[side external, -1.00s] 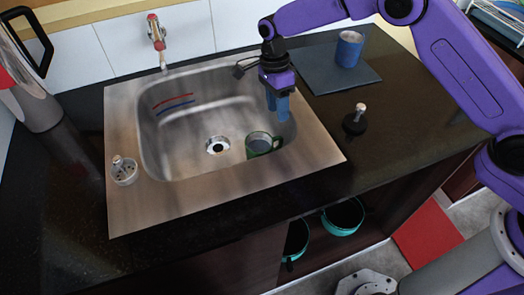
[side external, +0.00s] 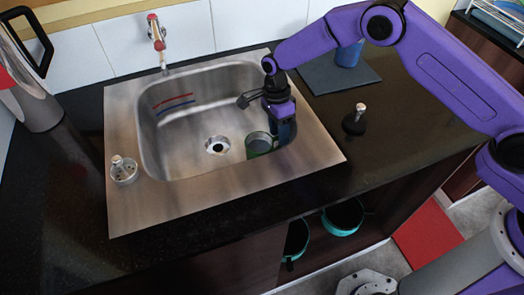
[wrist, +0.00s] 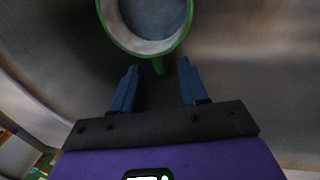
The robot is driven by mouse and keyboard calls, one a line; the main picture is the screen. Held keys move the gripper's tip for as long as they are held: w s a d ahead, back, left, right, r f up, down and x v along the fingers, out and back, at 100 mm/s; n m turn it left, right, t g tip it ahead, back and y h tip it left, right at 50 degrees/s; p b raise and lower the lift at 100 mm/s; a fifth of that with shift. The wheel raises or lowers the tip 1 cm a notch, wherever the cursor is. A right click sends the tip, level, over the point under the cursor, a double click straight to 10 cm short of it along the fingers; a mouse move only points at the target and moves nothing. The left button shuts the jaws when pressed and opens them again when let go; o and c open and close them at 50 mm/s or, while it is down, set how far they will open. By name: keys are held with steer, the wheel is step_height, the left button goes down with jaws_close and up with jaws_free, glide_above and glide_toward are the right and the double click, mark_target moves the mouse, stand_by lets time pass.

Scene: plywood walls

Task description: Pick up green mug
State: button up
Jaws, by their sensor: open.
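The green mug (side external: 257,146) stands in the right part of the steel sink basin, partly hidden by my gripper in the side view. In the wrist view the mug (wrist: 146,46) is at the top, with a green rim and a pale inside. Its green handle (wrist: 160,65) points toward my gripper, between the lines of the fingers. My gripper (wrist: 157,78) is open and empty, its two blue fingertips on either side of and just short of the handle. In the side view my gripper (side external: 284,135) reaches down into the sink beside the mug's right side.
The sink (side external: 190,130) has raised walls around the mug and a drain (side external: 217,145) to its left. A blue mug (side external: 349,54) stands on a dark mat (side external: 328,80) behind my arm. A black stopper (side external: 355,120) stands on the counter at right.

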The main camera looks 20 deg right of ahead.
jaws_close()
stand_by(1.3)
